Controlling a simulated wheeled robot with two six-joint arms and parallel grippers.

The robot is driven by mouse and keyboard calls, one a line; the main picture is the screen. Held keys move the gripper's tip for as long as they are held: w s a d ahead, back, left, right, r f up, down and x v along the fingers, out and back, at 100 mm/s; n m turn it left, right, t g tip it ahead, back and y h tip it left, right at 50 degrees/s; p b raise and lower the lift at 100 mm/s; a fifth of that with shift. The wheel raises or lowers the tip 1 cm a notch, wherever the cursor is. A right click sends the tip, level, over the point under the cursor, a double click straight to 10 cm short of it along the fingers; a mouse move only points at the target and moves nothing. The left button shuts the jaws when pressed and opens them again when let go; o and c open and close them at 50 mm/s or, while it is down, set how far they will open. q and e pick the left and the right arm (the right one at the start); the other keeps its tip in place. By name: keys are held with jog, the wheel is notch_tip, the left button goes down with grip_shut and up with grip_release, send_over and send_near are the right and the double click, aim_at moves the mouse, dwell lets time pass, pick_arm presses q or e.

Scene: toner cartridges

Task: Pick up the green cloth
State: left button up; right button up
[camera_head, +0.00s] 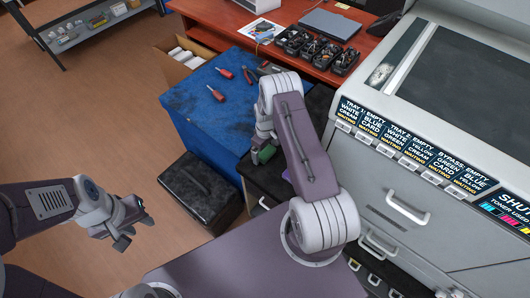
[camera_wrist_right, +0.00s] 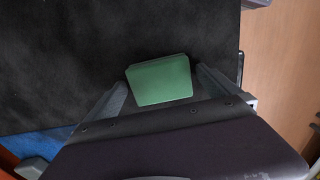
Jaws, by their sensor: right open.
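The green cloth (camera_wrist_right: 160,82) is a small folded block on a black surface, seen in the right wrist view. In the head view a bit of the cloth (camera_head: 264,154) shows below my right gripper (camera_head: 257,148), which partly hides it. In the wrist view the two fingers of my right gripper (camera_wrist_right: 162,84) are apart, one on each side of the cloth, with a gap at each side. My left gripper (camera_head: 135,231) hangs over the floor at the lower left, its fingers apart and empty.
A blue-topped worktable (camera_head: 205,103) with red-handled tools lies behind my right gripper. A large printer (camera_head: 440,110) stands to the right. A black box (camera_head: 200,192) is on the floor. The floor at left is open.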

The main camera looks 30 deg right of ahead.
aim_at(266, 152)
jog(key=c, duration=1.4)
jog(key=shift+o, duration=0.2)
notch_tip(266, 152, up, 5)
jog(key=p, duration=0.4)
jog(key=shift+s+r, duration=0.15)
jog(key=shift+r, duration=0.05)
jog(key=s+d+r+p, duration=0.4)
jog(key=s+r+p, duration=0.1)
jog(key=s+p, duration=0.4)
jog(key=shift+s+r, duration=0.3)
jog(key=shift+s, duration=0.5)
jog(key=shift+d, duration=0.1)
